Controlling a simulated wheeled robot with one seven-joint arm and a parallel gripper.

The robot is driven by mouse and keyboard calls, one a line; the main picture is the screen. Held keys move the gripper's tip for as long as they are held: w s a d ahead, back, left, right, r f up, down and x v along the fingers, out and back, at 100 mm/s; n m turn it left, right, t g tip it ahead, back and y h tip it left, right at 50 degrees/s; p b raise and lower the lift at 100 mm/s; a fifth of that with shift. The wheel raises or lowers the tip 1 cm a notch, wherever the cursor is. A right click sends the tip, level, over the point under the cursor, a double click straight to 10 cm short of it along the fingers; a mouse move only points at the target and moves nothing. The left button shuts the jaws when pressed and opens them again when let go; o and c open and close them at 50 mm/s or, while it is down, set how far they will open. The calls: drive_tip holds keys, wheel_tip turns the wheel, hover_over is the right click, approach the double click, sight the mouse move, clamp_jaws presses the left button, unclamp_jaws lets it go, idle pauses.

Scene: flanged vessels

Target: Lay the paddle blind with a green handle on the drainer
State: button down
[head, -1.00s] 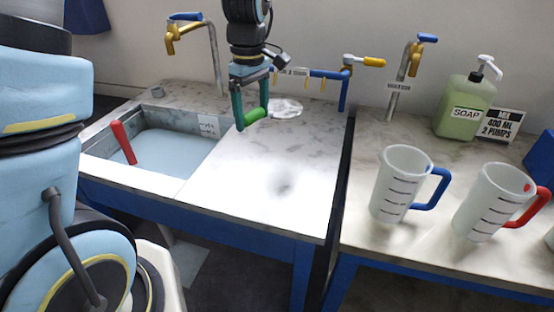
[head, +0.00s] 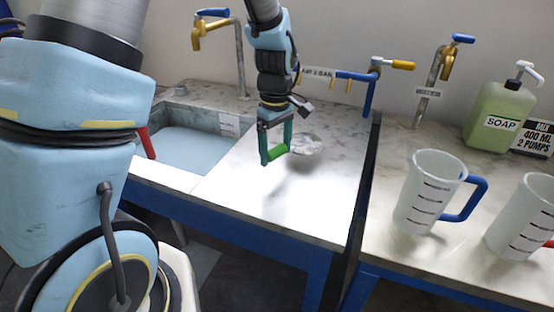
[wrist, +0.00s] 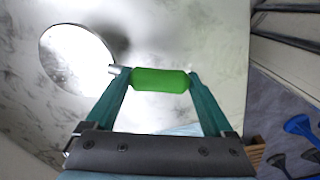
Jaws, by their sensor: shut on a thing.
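My gripper (head: 275,152) is shut on the green handle (wrist: 160,79) of the paddle blind, which lies across between the fingertips. The blind's round metal disc (wrist: 75,58) sticks out to the left in the wrist view. In the head view the disc (head: 306,145) shows to the right of my gripper, shiny and roughly flat. The drainer (head: 240,200) is the pale marbled board right of the sink. The handle and disc are over it, with a soft shadow below; they seem held above the surface, but the exact gap is hard to tell.
The sink basin (head: 185,148) with a red-handled item (head: 146,143) is to the left. A blue pipe with a yellow-handled valve (head: 371,92) stands behind. Measuring jugs (head: 428,190) and a soap bottle (head: 497,118) stand on the right bench, across a dark gap. The drainer's front is clear.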

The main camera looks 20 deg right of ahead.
drive_tip(key=shift+f+p, duration=0.35)
drive_tip(key=shift+f, duration=1.65)
unclamp_jaws()
wheel_tip(320, 180, up, 12)
drive_tip(key=shift+r+b, duration=0.1)
drive_tip(key=shift+b, duration=0.9)
drive_tip(key=s+a+f+m+t, duration=0.1)
drive_tip(key=a+m, duration=0.5)
drive_tip(key=a, duration=2.1)
drive_tip(key=shift+s+a+f+t, duration=0.3)
drive_tip(key=shift+s+f, duration=0.3)
drive_tip(key=shift+f, duration=0.1)
